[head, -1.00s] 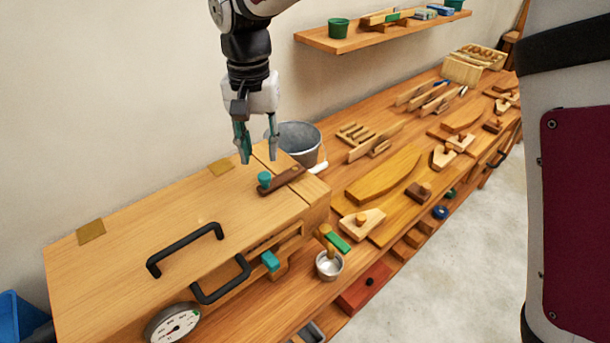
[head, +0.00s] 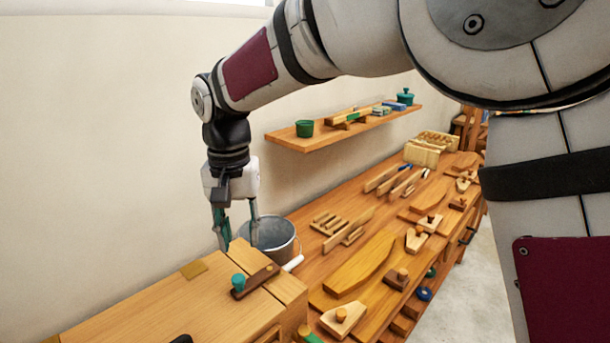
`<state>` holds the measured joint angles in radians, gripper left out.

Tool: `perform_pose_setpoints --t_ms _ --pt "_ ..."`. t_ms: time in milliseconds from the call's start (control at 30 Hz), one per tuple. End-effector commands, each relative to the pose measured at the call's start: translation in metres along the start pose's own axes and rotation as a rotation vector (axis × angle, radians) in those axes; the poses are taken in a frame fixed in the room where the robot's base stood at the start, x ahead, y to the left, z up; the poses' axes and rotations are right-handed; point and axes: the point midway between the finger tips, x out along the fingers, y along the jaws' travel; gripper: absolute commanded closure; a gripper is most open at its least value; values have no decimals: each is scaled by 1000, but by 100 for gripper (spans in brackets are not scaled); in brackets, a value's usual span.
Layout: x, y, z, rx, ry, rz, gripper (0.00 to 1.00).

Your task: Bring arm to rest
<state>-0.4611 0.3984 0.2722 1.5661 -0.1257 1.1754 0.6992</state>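My gripper (head: 238,236) hangs fingers-down from my bent arm, above the back of the wooden box (head: 150,308) and left of the metal bucket. Its two teal-tipped fingers are apart, with nothing between them. The fingers look clear of the box lid, though the exact height is hard to judge. A dark wooden latch bar (head: 258,279) with a teal knob (head: 238,281) lies on the box top just below the gripper.
A grey metal bucket (head: 275,238) stands right behind the box. A wall shelf (head: 340,132) with green pots hangs above. The floor (head: 470,290) at right is clear.

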Motion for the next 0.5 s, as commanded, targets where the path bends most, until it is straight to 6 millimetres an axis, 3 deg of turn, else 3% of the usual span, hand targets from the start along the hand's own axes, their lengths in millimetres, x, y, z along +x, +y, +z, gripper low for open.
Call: perform_pose_setpoints --t_ms 267,500 --pt "-57 105 24 9 126 -3 68" --pt "-83 191 70 24 234 0 68"
